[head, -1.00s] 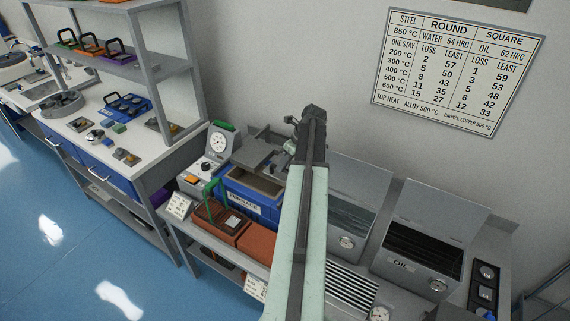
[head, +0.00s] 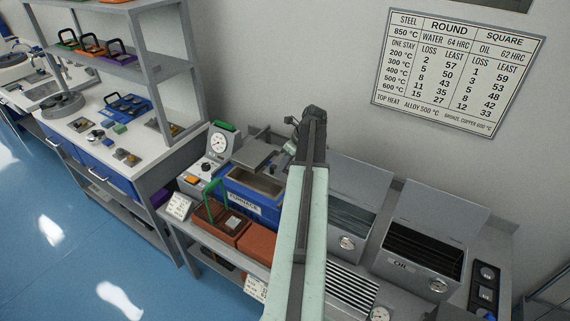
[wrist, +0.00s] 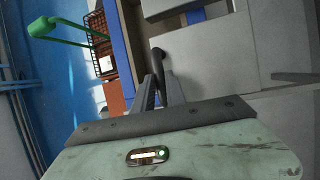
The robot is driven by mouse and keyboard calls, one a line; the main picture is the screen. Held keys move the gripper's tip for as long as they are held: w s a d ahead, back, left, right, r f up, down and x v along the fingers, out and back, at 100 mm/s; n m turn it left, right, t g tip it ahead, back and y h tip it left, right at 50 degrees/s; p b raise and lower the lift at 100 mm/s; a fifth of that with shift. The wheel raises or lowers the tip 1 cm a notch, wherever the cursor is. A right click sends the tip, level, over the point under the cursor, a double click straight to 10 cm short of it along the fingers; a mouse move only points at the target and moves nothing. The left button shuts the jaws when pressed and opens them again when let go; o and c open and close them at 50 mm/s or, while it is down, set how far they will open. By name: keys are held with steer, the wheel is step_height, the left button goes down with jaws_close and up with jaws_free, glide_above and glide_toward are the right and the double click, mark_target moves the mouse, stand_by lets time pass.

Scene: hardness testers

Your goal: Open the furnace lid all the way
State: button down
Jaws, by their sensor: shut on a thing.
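The furnace (head: 238,206) is a blue box with a label on its front, on the bench left of my arm. Its grey lid (head: 254,153) is off the front of the opening, and the pale chamber shows from above. Its exact angle is hard to tell. My gripper (head: 291,146) is at the lid's right side, partly hidden behind my arm. In the wrist view my gripper (wrist: 163,88) is shut on a dark rounded handle (wrist: 158,57), beside the grey lid plates and the furnace's blue wall (wrist: 119,40).
A dial tester (head: 220,142) stands close left of the furnace. A basket with a green handle (head: 212,192) sits in front, beside orange blocks (head: 257,243). Two grey tanks with raised lids, one marked OIL (head: 420,258), stand to the right. The wall is close behind.

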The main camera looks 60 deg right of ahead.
stand_by(0.4)
steer(key=d, duration=0.8)
steer(key=shift+d, duration=0.15)
steer(key=shift+s, duration=0.1)
steer(key=c, duration=1.4)
jaws_free()
steer(key=shift+o, duration=0.2)
steer(key=p+v, duration=0.7)
steer(key=shift+r, duration=0.4)
